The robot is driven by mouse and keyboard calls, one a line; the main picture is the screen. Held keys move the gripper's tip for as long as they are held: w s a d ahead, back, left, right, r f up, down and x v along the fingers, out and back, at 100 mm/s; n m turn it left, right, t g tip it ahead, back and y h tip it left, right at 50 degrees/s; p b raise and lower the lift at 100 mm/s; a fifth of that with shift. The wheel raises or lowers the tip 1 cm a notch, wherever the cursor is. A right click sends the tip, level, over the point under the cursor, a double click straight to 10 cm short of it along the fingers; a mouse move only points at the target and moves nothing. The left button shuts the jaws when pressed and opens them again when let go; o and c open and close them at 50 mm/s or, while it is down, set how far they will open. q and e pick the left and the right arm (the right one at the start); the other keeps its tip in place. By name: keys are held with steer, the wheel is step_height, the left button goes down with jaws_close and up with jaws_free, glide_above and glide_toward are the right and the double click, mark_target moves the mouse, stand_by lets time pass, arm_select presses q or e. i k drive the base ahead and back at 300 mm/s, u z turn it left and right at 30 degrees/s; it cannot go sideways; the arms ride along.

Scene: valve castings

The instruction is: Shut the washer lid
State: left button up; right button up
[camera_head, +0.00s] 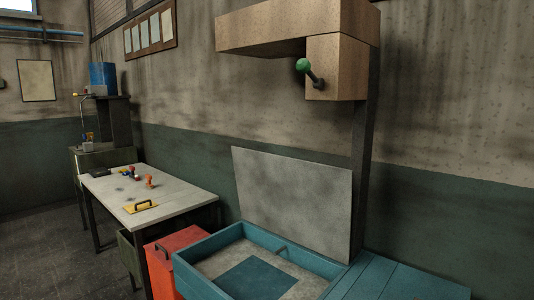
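The washer (197,263) is a teal open-topped box at the bottom middle of the head view. Its lid (295,200) is a flat grey panel standing raised at the back edge of the box, close to the wall. Neither of my grippers shows in this view.
A wooden machine head with a green-knobbed lever (304,66) overhangs the lid on a dark column (361,170). A red box (165,262) stands left of the washer. A pale table (175,197) with small parts is further left. Teal planks (400,281) lie right.

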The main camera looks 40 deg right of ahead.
mark_target(308, 205)
steer(key=i, duration=3.6)
steer(key=z, duration=4)
